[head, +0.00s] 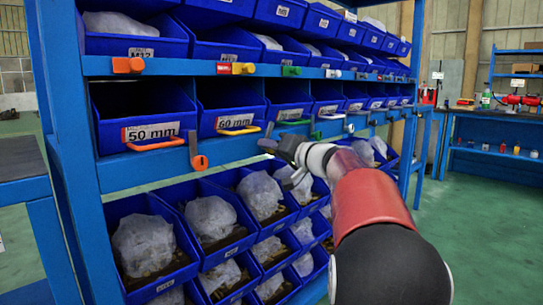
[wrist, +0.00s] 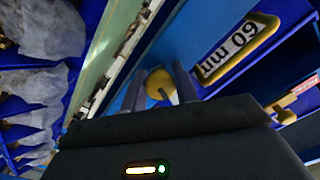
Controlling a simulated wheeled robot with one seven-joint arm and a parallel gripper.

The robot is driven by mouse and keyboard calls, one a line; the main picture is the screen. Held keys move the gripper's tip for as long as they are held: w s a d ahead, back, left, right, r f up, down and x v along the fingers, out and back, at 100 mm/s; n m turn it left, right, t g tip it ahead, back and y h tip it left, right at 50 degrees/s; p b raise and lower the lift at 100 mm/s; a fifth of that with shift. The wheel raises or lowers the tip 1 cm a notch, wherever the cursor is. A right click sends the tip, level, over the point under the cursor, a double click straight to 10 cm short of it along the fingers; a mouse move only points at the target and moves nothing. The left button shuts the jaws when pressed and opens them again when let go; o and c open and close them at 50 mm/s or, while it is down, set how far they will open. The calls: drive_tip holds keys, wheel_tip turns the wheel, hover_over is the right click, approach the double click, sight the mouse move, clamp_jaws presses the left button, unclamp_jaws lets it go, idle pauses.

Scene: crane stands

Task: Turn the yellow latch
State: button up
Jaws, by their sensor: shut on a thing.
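A yellow latch (wrist: 158,82) shows in the wrist view as a rounded yellow end between my two fingers. My gripper (wrist: 160,88) is shut on it. In the head view my dark gripper (head: 276,146) is at the rail below the 60 mm bin (head: 232,118) and hides most of this latch. Only a small grey metal piece (head: 269,130) shows just above the fingers. Another yellow latch (head: 243,68) lies sideways on the upper rail, apart from my gripper.
A green latch (head: 315,132) and a white latch (head: 349,128) are to the right. Bins with bagged parts (head: 208,215) sit below. Green floor (head: 490,210) is open at right.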

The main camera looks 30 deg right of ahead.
drive_tip(key=m, duration=0.6)
drive_tip(key=shift+b, duration=0.3)
drive_tip(key=m, duration=0.2)
drive_tip(key=m+p, duration=0.1)
drive_tip(key=m, duration=0.1)
drive_tip(key=shift+r+m, duration=0.2)
drive_tip(key=shift+m, duration=1.2)
drive_tip(key=shift+f, duration=0.1)
drive_tip(key=o, duration=1)
